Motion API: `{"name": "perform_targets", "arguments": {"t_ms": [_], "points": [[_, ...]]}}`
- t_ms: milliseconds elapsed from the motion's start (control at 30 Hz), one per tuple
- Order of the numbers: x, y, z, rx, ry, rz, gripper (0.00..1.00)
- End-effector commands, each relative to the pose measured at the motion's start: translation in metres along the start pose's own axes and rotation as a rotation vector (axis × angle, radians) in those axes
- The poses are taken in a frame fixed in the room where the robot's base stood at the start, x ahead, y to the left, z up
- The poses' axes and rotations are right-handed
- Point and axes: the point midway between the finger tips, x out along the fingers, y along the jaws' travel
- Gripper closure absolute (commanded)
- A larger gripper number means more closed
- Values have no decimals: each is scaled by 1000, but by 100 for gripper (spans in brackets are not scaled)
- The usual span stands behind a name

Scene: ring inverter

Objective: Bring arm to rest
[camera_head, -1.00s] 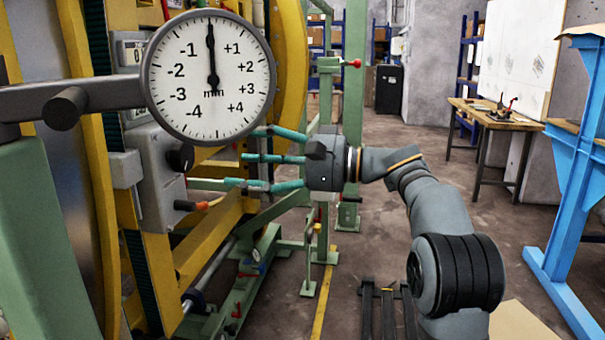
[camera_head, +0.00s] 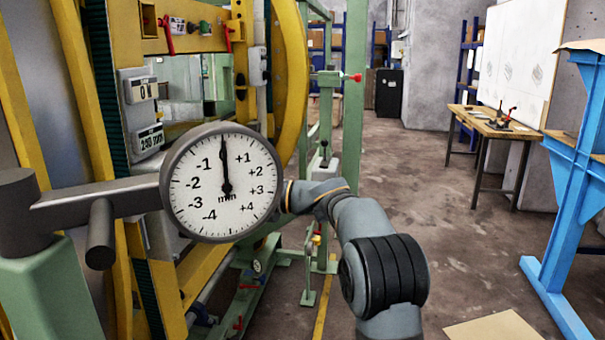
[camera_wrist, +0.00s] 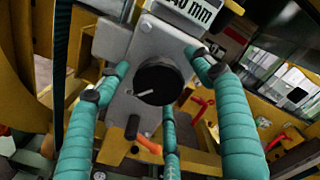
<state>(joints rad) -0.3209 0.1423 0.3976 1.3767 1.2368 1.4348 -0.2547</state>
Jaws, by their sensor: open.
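My gripper (camera_wrist: 160,105) shows in the wrist view, its teal fingers spread apart with nothing between them. Beyond the fingers is a grey control box with a black round knob (camera_wrist: 160,81) and an orange-handled lever (camera_wrist: 143,139) below it. I cannot tell how far the fingertips are from the box. In the head view my fingers are hidden behind the round dial gauge (camera_head: 222,184). My arm comes in from the lower right and bends left behind the gauge. The gauge pointer stands straight up, near the top of its scale.
A blue steel frame (camera_head: 567,190) stands at the right. A wooden table (camera_head: 495,126) is at the back right. The floor between them is mostly open.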

Motion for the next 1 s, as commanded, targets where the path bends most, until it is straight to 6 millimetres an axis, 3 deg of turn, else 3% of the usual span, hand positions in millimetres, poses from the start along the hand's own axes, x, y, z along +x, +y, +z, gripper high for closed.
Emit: {"name": "perform_targets", "arguments": {"t_ms": [33,1000], "points": [[0,-8,3,60,1,1,33],[0,-5,4,1087,1,1,33]]}}
